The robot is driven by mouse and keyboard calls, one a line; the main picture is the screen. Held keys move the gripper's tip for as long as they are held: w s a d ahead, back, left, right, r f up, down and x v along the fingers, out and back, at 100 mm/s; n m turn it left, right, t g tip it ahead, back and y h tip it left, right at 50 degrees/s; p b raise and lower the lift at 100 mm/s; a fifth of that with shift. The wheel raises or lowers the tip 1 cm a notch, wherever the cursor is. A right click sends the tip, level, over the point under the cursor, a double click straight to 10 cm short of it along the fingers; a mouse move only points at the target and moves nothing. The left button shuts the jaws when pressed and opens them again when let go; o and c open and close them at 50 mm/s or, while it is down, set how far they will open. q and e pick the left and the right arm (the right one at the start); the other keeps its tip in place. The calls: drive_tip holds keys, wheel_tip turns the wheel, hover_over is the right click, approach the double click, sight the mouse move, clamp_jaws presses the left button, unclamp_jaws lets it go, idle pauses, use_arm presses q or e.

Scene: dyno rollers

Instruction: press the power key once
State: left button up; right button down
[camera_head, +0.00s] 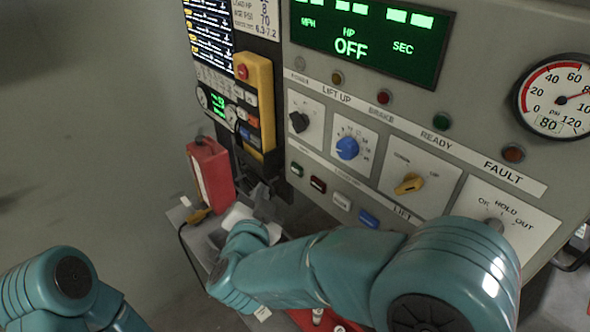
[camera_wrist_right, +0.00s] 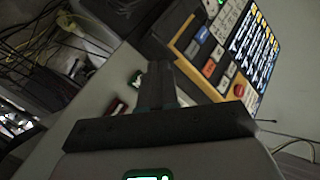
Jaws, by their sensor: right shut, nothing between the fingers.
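The grey control panel (camera_head: 450,120) carries a lower row of keys: a green key (camera_head: 297,169), a dark red key (camera_head: 318,184), a white key (camera_head: 342,201) and a blue key (camera_head: 369,218). Their small labels are too blurred to read, so I cannot tell which is the power key. My right gripper (camera_head: 272,184) is shut and empty, just left of and below the green key. In the right wrist view its closed fingers (camera_wrist_right: 158,72) point at the panel, beside the green key (camera_wrist_right: 135,77). Contact cannot be told. My left gripper is out of view; only its arm shows.
A yellow pendant (camera_head: 258,90) with a red button hangs left of the keys. A red box (camera_head: 209,175) stands on a small shelf at left. Several knobs, including a blue knob (camera_head: 347,148) and a yellow knob (camera_head: 409,184), sit above the keys. The display (camera_head: 372,38) reads OFF.

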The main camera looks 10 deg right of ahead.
drive_tip(key=w+d, duration=0.3)
drive_tip(key=d, duration=0.1)
drive_tip(key=shift+w+d+b, duration=0.3)
drive_tip(key=shift+w+d, duration=0.1)
drive_tip(key=shift+d, duration=0.1)
idle(1.8)
drive_tip(key=shift+w+d, duration=0.25)
drive_tip(key=shift+w+d, duration=0.2)
drive_tip(key=shift+d, duration=0.1)
idle(0.8)
drive_tip(key=shift+a, duration=0.1)
drive_tip(key=shift+s+a, duration=0.5)
drive_tip(key=shift+a, duration=0.05)
drive_tip(key=s+a, duration=0.1)
drive_tip(key=a, duration=0.1)
drive_tip(key=s+a, duration=0.2)
idle(0.5)
